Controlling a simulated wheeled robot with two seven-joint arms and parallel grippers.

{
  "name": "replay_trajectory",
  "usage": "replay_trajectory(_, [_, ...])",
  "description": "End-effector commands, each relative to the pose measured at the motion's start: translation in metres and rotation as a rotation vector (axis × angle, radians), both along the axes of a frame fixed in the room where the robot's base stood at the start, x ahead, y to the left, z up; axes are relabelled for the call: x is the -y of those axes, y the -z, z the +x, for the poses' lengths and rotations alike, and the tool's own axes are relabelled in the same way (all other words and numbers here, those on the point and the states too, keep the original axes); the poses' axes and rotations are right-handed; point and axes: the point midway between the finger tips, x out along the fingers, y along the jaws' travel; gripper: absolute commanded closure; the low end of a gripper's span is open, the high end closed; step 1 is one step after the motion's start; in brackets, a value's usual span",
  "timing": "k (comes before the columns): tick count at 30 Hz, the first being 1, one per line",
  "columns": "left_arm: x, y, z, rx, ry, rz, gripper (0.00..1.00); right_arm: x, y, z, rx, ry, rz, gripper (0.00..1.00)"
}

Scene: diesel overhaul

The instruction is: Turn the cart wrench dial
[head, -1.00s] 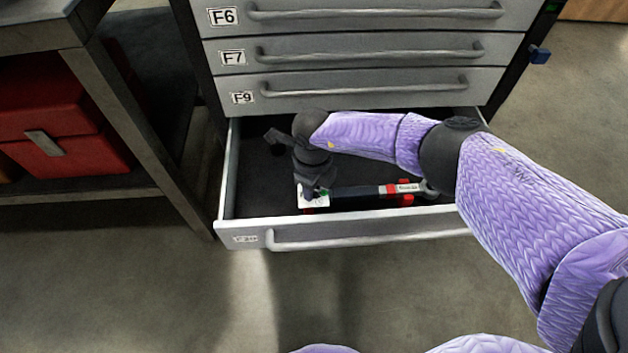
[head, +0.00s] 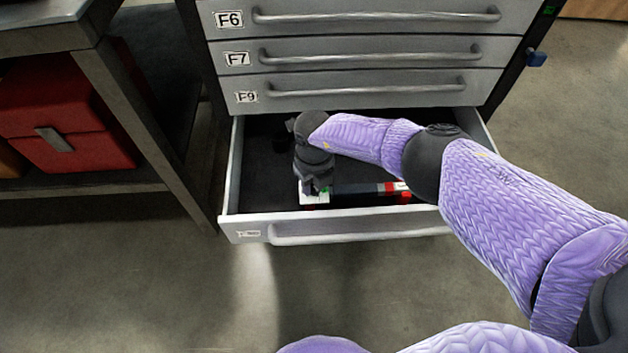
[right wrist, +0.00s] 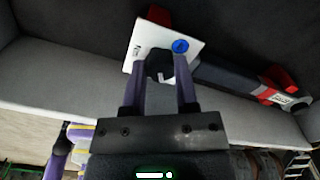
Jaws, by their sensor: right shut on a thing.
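The wrench (head: 357,195) lies in the open bottom drawer, near its front wall. It has a dark body with a red and white band, and its right end is hidden behind my forearm. A white plate (right wrist: 145,40) with a blue round mark sits at its left end; the wrench also shows in the right wrist view (right wrist: 235,80). My right gripper (head: 318,188) points down over the plate. In the right wrist view my right gripper (right wrist: 160,68) is shut on a small black dial (right wrist: 159,64) at the plate's edge. My left gripper is out of view.
The open drawer (head: 350,228) is otherwise mostly bare, with red holders under the wrench. Closed grey drawers (head: 365,90) stand above it. A metal workbench (head: 150,120) with a red toolbox (head: 75,145) is at the left. The floor in front is clear.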

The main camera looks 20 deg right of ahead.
Motion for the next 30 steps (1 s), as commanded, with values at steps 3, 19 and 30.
replay_trajectory(3, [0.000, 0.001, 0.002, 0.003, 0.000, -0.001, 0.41, 0.000, 0.001, 0.000, -0.001, 0.000, 0.000, 1.00])
replay_trajectory(19, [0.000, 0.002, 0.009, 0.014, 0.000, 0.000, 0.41, 0.000, 0.000, 0.000, 0.000, -0.001, 0.000, 0.27])
replay_trajectory(30, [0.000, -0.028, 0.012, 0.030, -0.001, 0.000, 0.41, 0.000, -0.047, 0.001, 0.007, -0.002, 0.001, 0.27])
